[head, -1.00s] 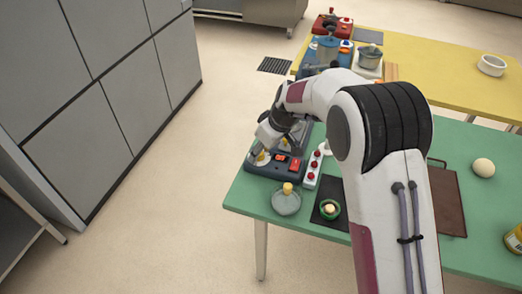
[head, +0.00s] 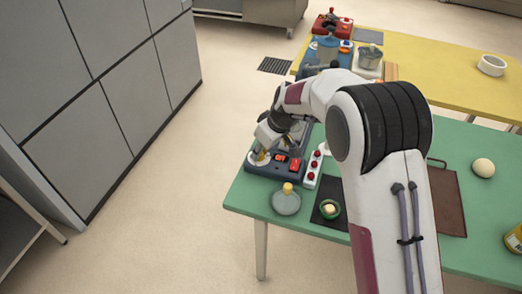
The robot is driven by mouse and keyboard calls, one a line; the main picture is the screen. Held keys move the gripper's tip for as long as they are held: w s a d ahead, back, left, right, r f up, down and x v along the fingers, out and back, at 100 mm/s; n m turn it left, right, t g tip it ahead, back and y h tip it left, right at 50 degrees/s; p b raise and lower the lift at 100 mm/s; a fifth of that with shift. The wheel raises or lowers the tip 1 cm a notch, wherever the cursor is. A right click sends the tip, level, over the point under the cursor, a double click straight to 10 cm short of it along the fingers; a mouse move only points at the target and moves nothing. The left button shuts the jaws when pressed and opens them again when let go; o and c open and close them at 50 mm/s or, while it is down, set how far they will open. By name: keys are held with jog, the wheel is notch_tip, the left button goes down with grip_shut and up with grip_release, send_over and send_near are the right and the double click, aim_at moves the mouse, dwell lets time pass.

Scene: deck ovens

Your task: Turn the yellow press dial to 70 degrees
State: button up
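The yellow press dial (head: 262,158) sits on a pale round face at the left front of a dark blue device (head: 270,170) on the green table. My gripper (head: 263,152) points down right at the dial, its fingers over or against it. The fingers are small and partly overlap the dial, so I cannot tell whether they are closed on it. The dial's angle and scale marks are too small to read.
The device also carries red buttons (head: 281,158). Close by are a white strip with red knobs (head: 314,169), a glass dish with a yellow knob (head: 286,201) and a green bowl (head: 330,209) on a dark mat. Open floor lies left of the table.

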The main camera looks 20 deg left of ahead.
jog(key=shift+s+m, duration=0.1)
jog(key=shift+m, duration=0.5)
jog(key=shift+a+m+t+h, duration=0.1)
jog(key=shift+m+t+h, duration=0.4)
jog(key=shift+m, duration=0.7)
jog(key=shift+s+m+t+h, duration=0.1)
jog(key=shift+m+t+h, duration=0.35)
jog(key=shift+m, duration=1.55)
jog(key=o, duration=1.1)
jog(key=v, duration=1.2)
jog(key=shift+a, duration=0.15)
